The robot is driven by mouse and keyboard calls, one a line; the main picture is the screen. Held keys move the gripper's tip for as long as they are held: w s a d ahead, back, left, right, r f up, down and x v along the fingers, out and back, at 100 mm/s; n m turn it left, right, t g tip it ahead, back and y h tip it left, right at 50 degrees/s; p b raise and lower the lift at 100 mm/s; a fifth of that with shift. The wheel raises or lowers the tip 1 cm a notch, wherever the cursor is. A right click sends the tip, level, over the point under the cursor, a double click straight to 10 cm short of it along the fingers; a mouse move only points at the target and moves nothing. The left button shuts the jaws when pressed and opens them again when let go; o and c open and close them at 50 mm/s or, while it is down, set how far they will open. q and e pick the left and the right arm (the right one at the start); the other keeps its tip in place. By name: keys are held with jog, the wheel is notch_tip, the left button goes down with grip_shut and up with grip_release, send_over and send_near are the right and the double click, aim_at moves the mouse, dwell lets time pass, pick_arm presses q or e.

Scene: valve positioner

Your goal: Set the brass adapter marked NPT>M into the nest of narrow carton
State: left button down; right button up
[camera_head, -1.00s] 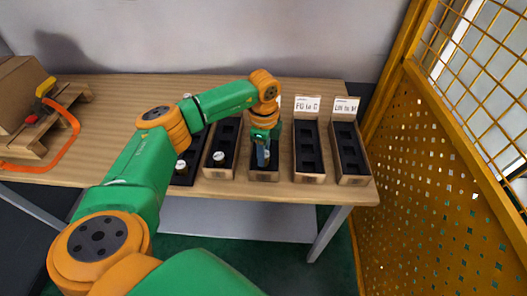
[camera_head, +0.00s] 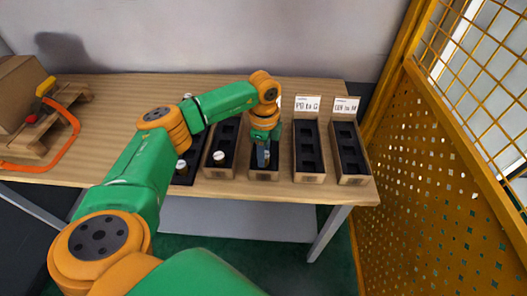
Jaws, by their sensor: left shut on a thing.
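My left gripper (camera_head: 263,158) points down over the middle narrow carton (camera_head: 264,175), near its front end. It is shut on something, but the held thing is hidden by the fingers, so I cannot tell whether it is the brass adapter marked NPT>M. Several narrow cartons with black nest inserts stand in a row along the table's front edge. The carton marked "FG to C" or similar (camera_head: 309,178) and the rightmost carton (camera_head: 353,180) show empty nests. My right gripper is not in view.
A round pale-topped part (camera_head: 218,156) sits in the carton left of my gripper, and another (camera_head: 181,165) in the carton further left. A yellow mesh fence (camera_head: 430,180) stands close on the right. A wooden pallet (camera_head: 35,140) with an orange strap is at far left.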

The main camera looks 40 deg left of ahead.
pick_arm(q)
jog(key=shift+f+b, duration=0.35)
jog(key=shift+f, duration=0.3)
jog(key=c, duration=0.5)
grip_release()
